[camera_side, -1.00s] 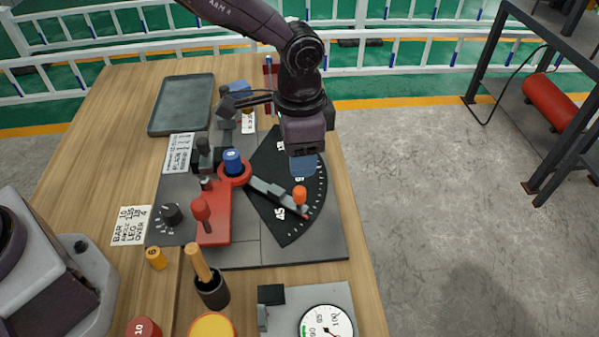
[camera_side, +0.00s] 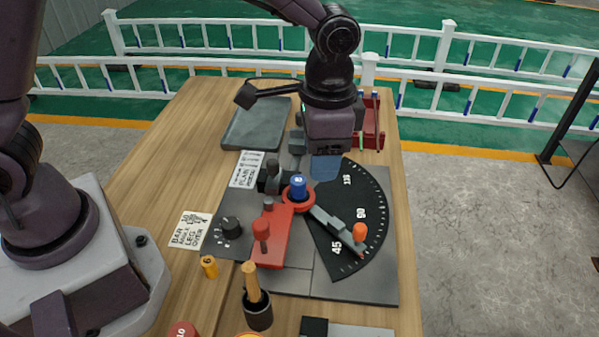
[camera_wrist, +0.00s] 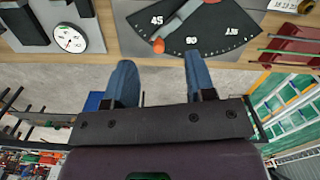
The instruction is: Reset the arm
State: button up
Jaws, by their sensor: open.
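My gripper (camera_side: 326,168) hangs pointing down in the side view, in front of the upper part of the black angle plate (camera_side: 350,205). Its two blue fingers also show in the wrist view (camera_wrist: 160,78), spread apart with nothing between them. The bending device has a blue-capped pivot (camera_side: 298,187), a grey lever (camera_side: 332,226) with an orange knob (camera_side: 360,232), and a red block (camera_side: 272,240). The lever lies near the 45 mark. The orange knob also shows in the wrist view (camera_wrist: 158,46), ahead of the fingers.
A grey tray (camera_side: 256,125) lies at the back left of the wooden table (camera_side: 190,130). A red rack (camera_side: 372,125) with rods stands behind my gripper. A black cup (camera_side: 258,312) and yellow cylinder (camera_side: 209,267) stand in front. A round gauge (camera_wrist: 70,38) shows in the wrist view.

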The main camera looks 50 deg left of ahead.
jog(key=s+a+r+n+t, duration=0.5)
jog(key=s+a+r+n, duration=0.1)
jog(key=s+a+r, duration=0.8)
jog(key=shift+s+a+t, duration=0.4)
jog(key=shift+s+a, duration=0.1)
jog(key=shift+s, duration=0.65)
